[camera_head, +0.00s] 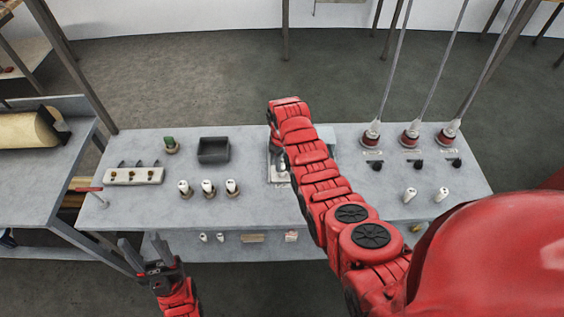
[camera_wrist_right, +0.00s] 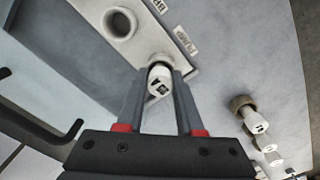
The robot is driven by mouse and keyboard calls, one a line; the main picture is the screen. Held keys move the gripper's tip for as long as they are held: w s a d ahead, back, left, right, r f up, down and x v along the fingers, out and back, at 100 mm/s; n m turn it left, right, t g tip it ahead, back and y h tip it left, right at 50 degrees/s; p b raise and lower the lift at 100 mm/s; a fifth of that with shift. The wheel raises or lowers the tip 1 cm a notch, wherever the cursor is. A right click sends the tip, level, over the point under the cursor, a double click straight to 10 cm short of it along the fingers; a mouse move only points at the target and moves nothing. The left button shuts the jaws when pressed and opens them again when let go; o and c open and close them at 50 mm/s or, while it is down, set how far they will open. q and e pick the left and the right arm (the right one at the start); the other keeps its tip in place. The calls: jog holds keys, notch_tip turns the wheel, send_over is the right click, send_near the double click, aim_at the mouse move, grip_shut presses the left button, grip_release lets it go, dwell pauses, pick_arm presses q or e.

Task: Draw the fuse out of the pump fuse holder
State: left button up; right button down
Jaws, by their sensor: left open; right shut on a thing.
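In the right wrist view, a white cylindrical fuse (camera_wrist_right: 160,78) with a dark mark on its end sits between the fingers of my right gripper (camera_wrist_right: 161,84), which is shut on it. The fuse is at a round holder on a pale panel (camera_wrist_right: 90,12), beside a small label that seems to read PUMP (camera_wrist_right: 185,41). I cannot tell how deep the fuse sits. In the head view my right arm hides the fuse and most of the panel (camera_head: 279,181). My left gripper (camera_head: 146,246) is open and empty, before the bench's front left.
A second round holder (camera_wrist_right: 120,23) on the panel looks empty. Three white cylinders in brown bases (camera_head: 208,188) stand left of the panel. A dark open box (camera_head: 214,150) is behind them. Levers with red bases (camera_head: 409,137) stand on the right of the grey bench (camera_head: 120,210).

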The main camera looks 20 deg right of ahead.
jog(key=shift+r+p, duration=0.6)
jog(key=shift+r, duration=0.9)
jog(key=shift+r+p, duration=0.45)
jog(key=shift+r, duration=0.95)
jog(key=shift+r, duration=0.15)
jog(key=shift+r, duration=1.4)
